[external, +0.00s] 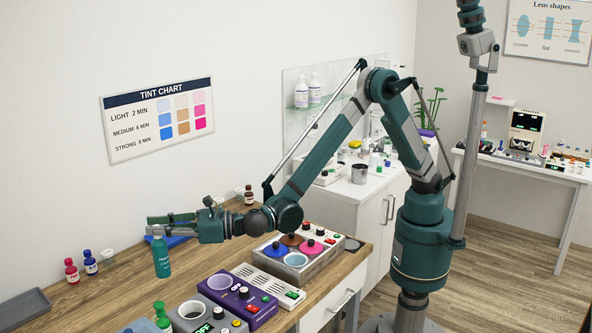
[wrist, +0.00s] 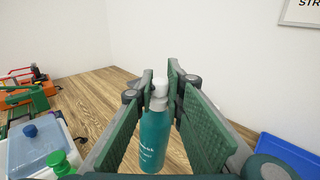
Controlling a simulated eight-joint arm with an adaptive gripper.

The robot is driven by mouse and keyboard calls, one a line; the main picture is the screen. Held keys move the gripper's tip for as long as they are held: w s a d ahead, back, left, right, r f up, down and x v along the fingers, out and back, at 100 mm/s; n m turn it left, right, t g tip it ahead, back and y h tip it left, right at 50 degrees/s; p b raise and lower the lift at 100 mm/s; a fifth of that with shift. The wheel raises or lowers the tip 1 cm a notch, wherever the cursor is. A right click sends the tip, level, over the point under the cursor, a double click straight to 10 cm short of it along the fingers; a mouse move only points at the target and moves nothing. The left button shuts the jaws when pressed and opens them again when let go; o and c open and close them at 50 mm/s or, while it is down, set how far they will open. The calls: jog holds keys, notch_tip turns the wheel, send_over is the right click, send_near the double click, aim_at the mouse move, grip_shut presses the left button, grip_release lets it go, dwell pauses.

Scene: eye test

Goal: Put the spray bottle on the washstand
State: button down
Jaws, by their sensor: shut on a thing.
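The spray bottle is teal with a white top; it stands upright in the external view (external: 162,258) and in the wrist view (wrist: 154,140). My gripper (external: 157,220) is over the wooden bench at the left, with its fingers (wrist: 160,80) on both sides of the bottle's upper part, shut on it. The fingers hide the bottle's top in the external view. I cannot tell whether its base touches the bench. The washstand (external: 340,208) is the white cabinet behind the bench, with cups, bottles and a glass back panel.
Red and blue small bottles (external: 90,262) stand left of the spray bottle. A blue tray (wrist: 288,152) lies beside my gripper. A purple device (external: 238,298), a dip unit with coloured pots (external: 295,258) and a grey tray (external: 24,307) take up bench room.

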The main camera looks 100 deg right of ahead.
jog(key=s+d+r, duration=0.2)
jog(key=s+d, duration=0.1)
jog(key=d, duration=0.6)
jog(key=s+d+r, duration=0.3)
jog(key=d, duration=0.5)
jog(key=s+d+r, duration=0.2)
jog(key=s+d, duration=0.1)
jog(key=d, duration=0.6)
jog(key=s+d+r, duration=0.1)
jog(key=s+d, duration=1.7)
jog(key=shift+s+d+r, duration=0.35)
